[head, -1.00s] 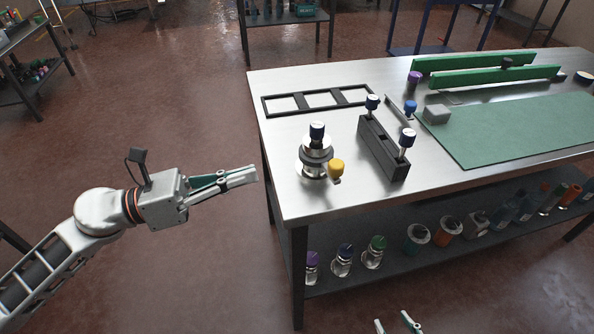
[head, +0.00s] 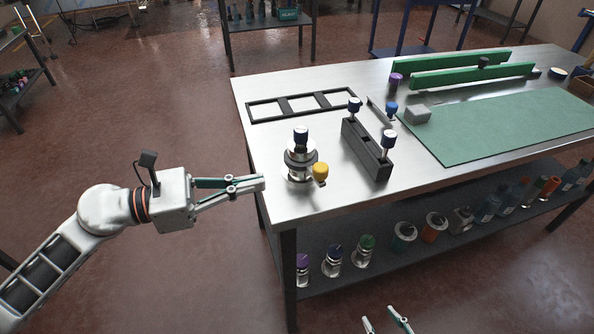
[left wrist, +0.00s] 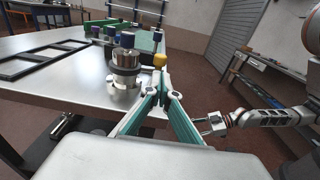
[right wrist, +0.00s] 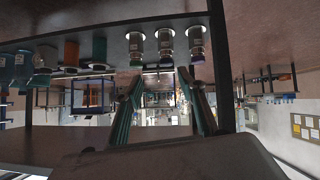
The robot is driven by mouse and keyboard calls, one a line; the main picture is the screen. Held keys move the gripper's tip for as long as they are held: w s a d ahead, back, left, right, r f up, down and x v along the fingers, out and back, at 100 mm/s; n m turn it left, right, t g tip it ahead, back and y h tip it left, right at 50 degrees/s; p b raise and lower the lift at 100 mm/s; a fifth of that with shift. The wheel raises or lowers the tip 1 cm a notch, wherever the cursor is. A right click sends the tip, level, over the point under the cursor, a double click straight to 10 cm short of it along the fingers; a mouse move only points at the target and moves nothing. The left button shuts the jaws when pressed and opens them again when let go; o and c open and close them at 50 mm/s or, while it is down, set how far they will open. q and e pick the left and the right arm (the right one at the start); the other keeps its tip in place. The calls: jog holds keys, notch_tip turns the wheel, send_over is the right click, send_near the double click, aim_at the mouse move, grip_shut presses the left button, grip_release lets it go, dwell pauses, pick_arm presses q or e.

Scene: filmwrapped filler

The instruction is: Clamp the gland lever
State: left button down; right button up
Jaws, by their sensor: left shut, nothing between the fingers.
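A round metal fitting (head: 299,160) with a dark collar and a blue-capped knob (head: 301,135) stands upright near the table's left front corner. A yellow knob (head: 320,172) sticks out at its front right side, probably the gland lever's end. My left gripper (head: 262,183) is shut and empty, at the table's left edge, left of the fitting and apart from it. In the left wrist view the fitting (left wrist: 124,75) stands left of my fingertips, and the yellow knob (left wrist: 160,60) shows just beyond them. My right gripper (head: 388,322) is open and empty, low in front of the table.
A black block (head: 366,150) with two blue-capped posts stands right of the fitting. A black three-window frame (head: 302,106) lies behind it. A green mat (head: 500,125) covers the table's right. Several capped fittings stand on the lower shelf (head: 340,282). The floor left of the table is clear.

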aim_at(317, 170)
pick_arm(q)
jog(key=p+x, duration=0.1)
jog(key=x, duration=0.7)
jog(key=shift+d+r+p, duration=0.1)
jog(key=shift+d+p, duration=0.1)
jog(key=shift+p, duration=0.15)
jog(key=shift+w+d, duration=0.2)
jog(key=shift+d, duration=0.1)
pick_arm(e)
jog(key=shift+s+a+r, duration=0.2)
jog(key=shift+r, duration=0.35)
